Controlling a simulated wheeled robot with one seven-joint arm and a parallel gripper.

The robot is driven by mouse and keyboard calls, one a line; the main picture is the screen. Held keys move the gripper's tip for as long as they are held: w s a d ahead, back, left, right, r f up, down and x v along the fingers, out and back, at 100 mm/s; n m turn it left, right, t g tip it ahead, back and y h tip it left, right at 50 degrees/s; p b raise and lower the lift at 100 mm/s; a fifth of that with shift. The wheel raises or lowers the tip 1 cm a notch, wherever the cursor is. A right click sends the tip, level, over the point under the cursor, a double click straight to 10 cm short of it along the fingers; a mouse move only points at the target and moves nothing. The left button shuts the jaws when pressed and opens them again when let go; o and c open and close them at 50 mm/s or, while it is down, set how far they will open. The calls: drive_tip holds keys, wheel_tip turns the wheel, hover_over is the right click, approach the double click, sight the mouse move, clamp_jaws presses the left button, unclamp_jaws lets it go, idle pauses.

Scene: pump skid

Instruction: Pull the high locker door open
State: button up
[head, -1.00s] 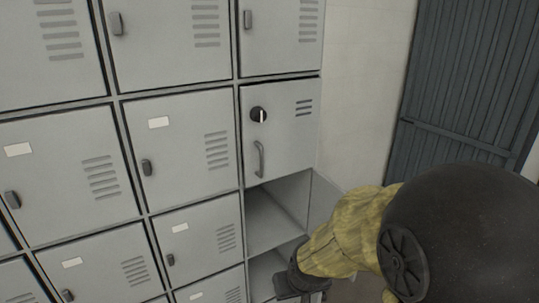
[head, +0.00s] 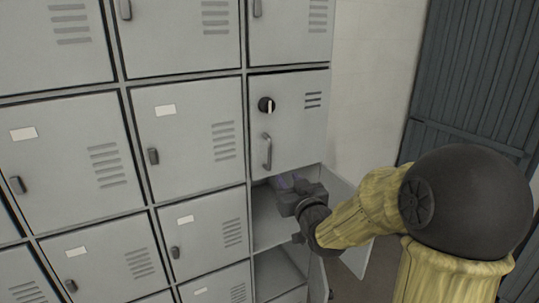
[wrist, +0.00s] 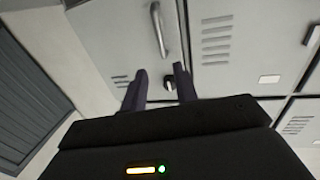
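The high locker door (head: 302,145) is the grey door in the right column. It appears shut, with a round black knob (head: 266,105) and a vertical grey bar handle (head: 267,152) below it. My gripper (head: 288,181) is just below this door, in front of the open compartment underneath. In the wrist view its two dark fingers (wrist: 160,70) are spread with nothing between them. The handle (wrist: 158,30) shows beyond the fingertips, and the knob (wrist: 168,85) shows between the fingers. The fingers look apart from the handle.
An open compartment (head: 267,225) lies under the door, with a panel (head: 344,198), seemingly its open door, at its right. Other shut lockers (head: 185,135) fill the left. A pale wall (head: 370,90) and a dark ribbed metal door (head: 470,80) stand at the right.

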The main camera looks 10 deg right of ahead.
sight(270, 154)
drive_tip(key=w+p, duration=0.2)
drive_tip(key=w, duration=0.3)
drive_tip(key=w+a+p, duration=0.1)
drive_tip(key=w+p, duration=0.1)
drive_tip(key=w, duration=0.3)
drive_tip(key=w+a+p, duration=0.1)
drive_tip(key=w+p, duration=0.1)
drive_tip(key=w, duration=0.4)
drive_tip(key=shift+w+r, duration=0.1)
drive_tip(key=shift+w+p, duration=0.35)
drive_tip(key=shift+w, duration=0.25)
clamp_jaws()
